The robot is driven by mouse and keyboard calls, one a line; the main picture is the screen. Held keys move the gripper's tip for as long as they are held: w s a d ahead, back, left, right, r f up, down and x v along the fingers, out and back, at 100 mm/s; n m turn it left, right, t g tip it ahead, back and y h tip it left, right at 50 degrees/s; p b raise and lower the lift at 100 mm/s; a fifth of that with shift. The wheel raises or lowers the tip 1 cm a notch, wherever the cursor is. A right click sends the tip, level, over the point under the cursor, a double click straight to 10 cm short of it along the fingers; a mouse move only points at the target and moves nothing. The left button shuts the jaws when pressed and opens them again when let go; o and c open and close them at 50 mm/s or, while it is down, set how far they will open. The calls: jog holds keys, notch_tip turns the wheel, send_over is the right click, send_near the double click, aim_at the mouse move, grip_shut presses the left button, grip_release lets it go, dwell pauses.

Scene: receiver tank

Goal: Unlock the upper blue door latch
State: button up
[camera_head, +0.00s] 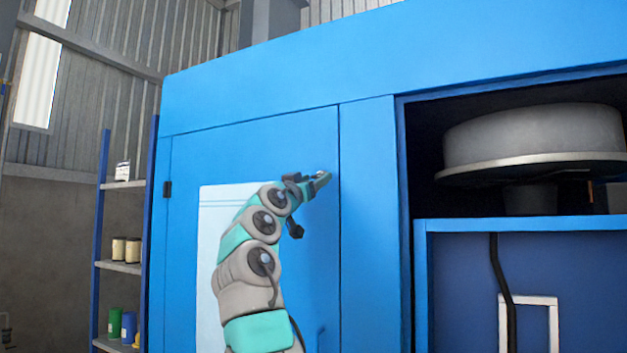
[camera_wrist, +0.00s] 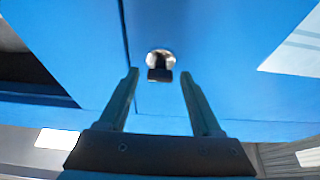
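The upper latch (camera_wrist: 160,59) is a round silver plate with a small black knob or lever on the blue door (camera_head: 240,150). It sits near the door's right edge in the head view, where my gripper mostly covers it. My gripper (camera_head: 322,179) is at the height of the latch, close to the door face. In the wrist view, my gripper (camera_wrist: 160,75) is open, with one finger on each side of the black part. Neither finger appears to touch it, and how deep the fingers reach around it is unclear.
A pale panel (camera_head: 209,208) is on the door behind my arm. A black hinge (camera_head: 167,189) is at the door's left edge. An open bay with a grey round tank (camera_head: 535,135) is at the right. A shelf (camera_head: 120,266) with cans stands at the left.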

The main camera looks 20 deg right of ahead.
grip_shut()
dwell(0.3)
